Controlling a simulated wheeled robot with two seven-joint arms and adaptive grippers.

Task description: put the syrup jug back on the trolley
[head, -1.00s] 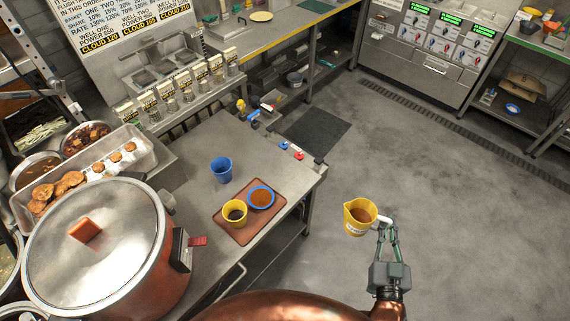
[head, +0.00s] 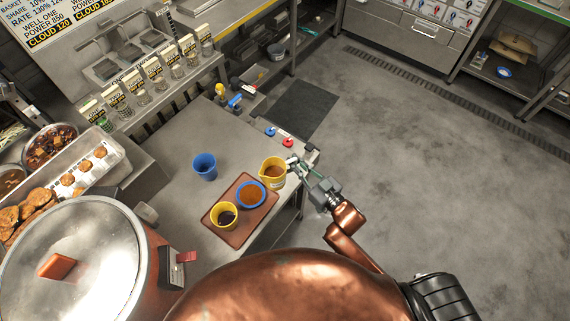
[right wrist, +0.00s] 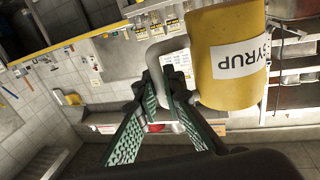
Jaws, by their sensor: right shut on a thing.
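The yellow syrup jug (head: 272,172) with brown contents is in my right gripper (head: 294,163), near the right edge of the steel table in the head view. In the right wrist view the jug (right wrist: 226,60) shows its "SYRUP" label, and the right gripper (right wrist: 165,88) is shut on its pale handle (right wrist: 157,62). I cannot tell whether the jug touches the tabletop. No trolley is clearly identifiable apart from this steel table (head: 180,195). My left gripper is not in view.
A brown tray (head: 236,237) holds a blue bowl (head: 251,194) and a yellow cup (head: 224,214), left of the jug. A blue cup (head: 204,166) stands behind the tray. A large lidded pot (head: 90,250) is at the left. Red and blue knobs (head: 288,142) line the table's far right edge.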

